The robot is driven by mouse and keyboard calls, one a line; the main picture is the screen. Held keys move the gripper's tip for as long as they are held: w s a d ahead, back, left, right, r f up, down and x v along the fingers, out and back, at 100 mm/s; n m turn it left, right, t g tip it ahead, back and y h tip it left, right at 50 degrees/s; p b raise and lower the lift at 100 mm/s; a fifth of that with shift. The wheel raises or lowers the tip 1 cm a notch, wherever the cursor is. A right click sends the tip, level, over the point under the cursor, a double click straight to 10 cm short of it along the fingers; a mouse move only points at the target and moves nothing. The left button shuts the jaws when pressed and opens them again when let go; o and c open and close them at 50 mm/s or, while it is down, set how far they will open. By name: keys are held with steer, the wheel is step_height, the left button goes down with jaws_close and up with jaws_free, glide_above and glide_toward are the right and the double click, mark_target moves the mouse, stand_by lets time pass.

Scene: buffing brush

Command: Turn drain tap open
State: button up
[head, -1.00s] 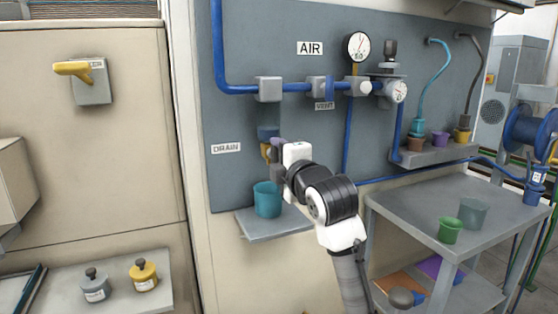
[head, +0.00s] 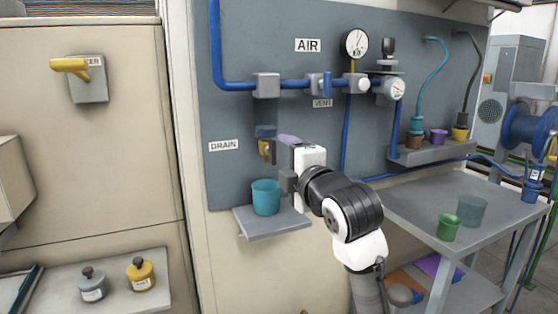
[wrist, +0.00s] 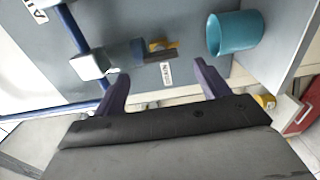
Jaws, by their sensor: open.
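The drain tap (head: 266,147) hangs below the blue pipe, right of the DRAIN label (head: 223,145), and shows a small yellow part. In the wrist view, the tap (wrist: 125,54) has a blue-grey body, a yellow piece and a dark flat lever (wrist: 160,56). My gripper (head: 281,160) is right of the tap. In the wrist view my gripper (wrist: 162,87) has its two purple fingers spread apart with nothing between them. The lever lies ahead of the gap, apart from the fingers. My gripper partly covers the tap's right side in the head view.
A teal cup (head: 266,197) stands on a small grey shelf (head: 272,225) below the tap. Blue piping with gauges runs along the panel. A grey table (head: 420,205) with green cups stands at the right. A yellow handle (head: 70,65) is on the left wall.

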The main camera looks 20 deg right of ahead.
steer(key=s+b, duration=0.1)
steer(key=s, duration=0.7)
steer(key=shift+s, duration=0.3)
steer(key=shift+w, duration=0.1)
